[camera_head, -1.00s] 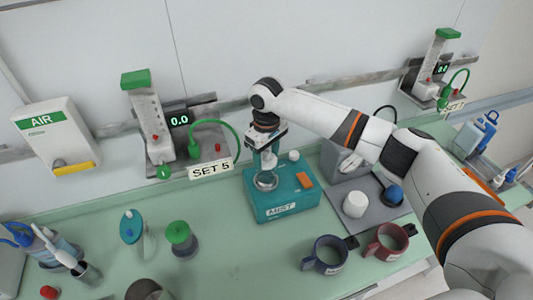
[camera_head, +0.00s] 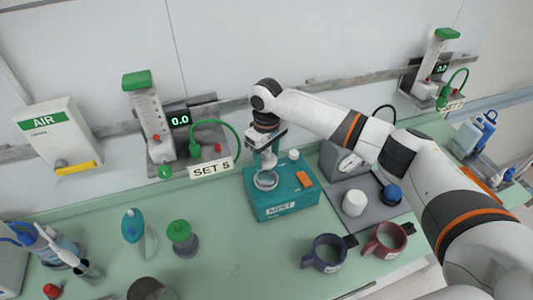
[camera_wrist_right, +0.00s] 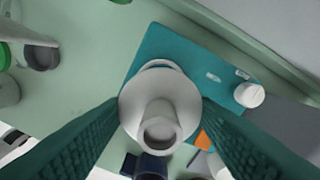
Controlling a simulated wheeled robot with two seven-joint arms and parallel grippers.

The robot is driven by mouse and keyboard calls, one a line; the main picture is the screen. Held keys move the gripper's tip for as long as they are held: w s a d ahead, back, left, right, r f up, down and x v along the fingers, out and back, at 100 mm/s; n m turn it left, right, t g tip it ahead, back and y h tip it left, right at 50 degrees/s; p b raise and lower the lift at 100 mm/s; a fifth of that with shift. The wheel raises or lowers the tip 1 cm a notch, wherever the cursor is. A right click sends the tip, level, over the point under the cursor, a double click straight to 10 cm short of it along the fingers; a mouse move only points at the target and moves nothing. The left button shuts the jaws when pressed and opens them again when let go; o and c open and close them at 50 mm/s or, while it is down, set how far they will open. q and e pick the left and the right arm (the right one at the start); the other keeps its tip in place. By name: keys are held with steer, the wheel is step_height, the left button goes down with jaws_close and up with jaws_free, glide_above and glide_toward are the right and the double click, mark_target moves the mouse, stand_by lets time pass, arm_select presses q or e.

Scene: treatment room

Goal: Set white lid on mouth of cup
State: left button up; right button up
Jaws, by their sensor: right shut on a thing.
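The white lid (camera_wrist_right: 160,110), with a hollow stem, sits between the two dark ribbed fingers of my right gripper (camera_head: 267,160) in the wrist view. The gripper is shut on it, directly above the teal MIST box (camera_head: 287,206). A round clear-grey cup (camera_head: 265,182) is set in the top of this box, below the gripper. In the wrist view a pale rim (camera_wrist_right: 160,64) shows behind the lid, and the lid hides most of it. I cannot tell whether lid and cup touch. My left gripper is not in view.
A white knob (camera_head: 294,155) and an orange switch (camera_head: 305,179) are on the box. To its right a white pot (camera_head: 354,202) stands on a grey mat (camera_head: 378,212). A blue mug (camera_head: 327,254) and a maroon mug (camera_head: 387,241) are in front.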

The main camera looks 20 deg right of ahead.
mark_target(266, 162)
steer(key=shift+f, duration=0.6)
steer(key=shift+f, duration=0.9)
stand_by(0.3)
steer(key=shift+p, duration=0.5)
stand_by(0.8)
steer(key=o, duration=1)
steer(key=shift+o, duration=0.2)
step_height(266, 162, up, 3)
steer(key=p, duration=0.3)
steer(key=shift+f, duration=0.15)
steer(key=shift+r, duration=2.15)
